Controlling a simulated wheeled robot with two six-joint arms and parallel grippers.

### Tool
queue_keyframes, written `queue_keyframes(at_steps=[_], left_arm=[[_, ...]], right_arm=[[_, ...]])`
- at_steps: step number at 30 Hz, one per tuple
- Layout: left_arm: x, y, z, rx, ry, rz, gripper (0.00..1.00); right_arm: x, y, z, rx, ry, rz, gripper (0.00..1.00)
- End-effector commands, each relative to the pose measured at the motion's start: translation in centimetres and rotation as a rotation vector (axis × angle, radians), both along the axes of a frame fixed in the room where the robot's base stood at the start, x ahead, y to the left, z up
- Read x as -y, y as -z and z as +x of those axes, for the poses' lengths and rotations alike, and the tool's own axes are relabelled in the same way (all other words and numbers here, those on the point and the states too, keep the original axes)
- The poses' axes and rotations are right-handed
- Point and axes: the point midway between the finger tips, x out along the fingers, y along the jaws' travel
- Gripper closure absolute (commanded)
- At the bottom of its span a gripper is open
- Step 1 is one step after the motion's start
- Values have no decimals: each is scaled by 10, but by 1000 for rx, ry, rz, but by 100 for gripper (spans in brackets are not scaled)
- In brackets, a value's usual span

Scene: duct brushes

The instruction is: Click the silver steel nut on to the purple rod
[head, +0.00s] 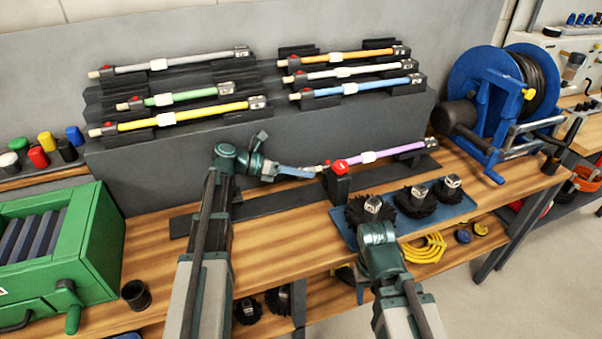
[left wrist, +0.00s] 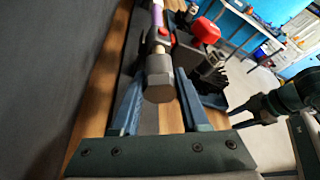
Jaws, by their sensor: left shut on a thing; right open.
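The purple rod (head: 393,153) lies level in a dark holder with a red knob (head: 340,167) near its left end. In the left wrist view the purple rod (left wrist: 157,16) runs away from me, with a red button near its end. My left gripper (head: 312,171) is at the rod's left end. In the left wrist view its fingers (left wrist: 161,88) are shut on a silver hexagonal piece, seemingly the steel nut (left wrist: 160,92), in line with the rod. Whether the nut is seated cannot be told. My right gripper (head: 373,222) is open above the blue tray, by the nearest brush.
The blue tray (head: 440,226) holds black brushes with silver tops, including one at the right (head: 448,195). Several coloured rods, such as a yellow one (head: 180,115), rest on the rack behind. A green box (head: 95,230) and a blue reel (head: 478,75) stand at the sides.

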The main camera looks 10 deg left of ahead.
Motion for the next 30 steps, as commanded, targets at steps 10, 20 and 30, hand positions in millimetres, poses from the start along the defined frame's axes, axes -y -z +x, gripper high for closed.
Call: queue_keyframes(at_steps=[10,20,30], left_arm=[[7,0,5,0,0,0,100],[13,0,9,0,1,-1,100],[18,0,12,0,0,0,100]], right_arm=[[0,0,0,0,0,0,50],[0,0,0,0,0,0,50],[0,0,0,0,0,0,50]])
